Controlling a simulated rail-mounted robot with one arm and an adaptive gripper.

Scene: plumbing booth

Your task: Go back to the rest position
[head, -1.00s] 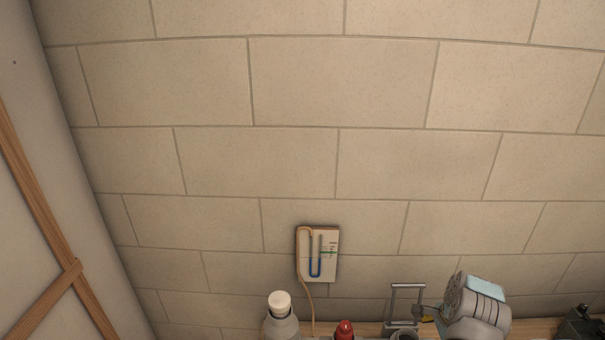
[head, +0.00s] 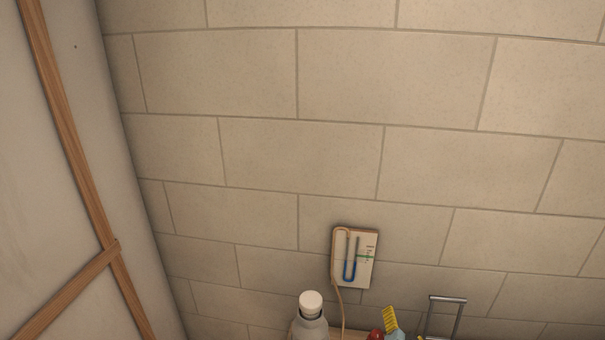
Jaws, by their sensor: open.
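My gripper cannot be made out in the head view. A small yellow, ridged piece (head: 390,319) with a pale blue part under it shows at the bottom edge. I cannot tell whether these belong to my arm or to something on the bench.
A U-tube gauge (head: 354,258) with blue liquid hangs on the block wall, its hose running down. Below stand a white-capped grey bottle (head: 310,320), a red top (head: 375,335) and a metal frame (head: 445,317). A wood-braced panel (head: 75,150) stands at left. The wall's upper part is bare.

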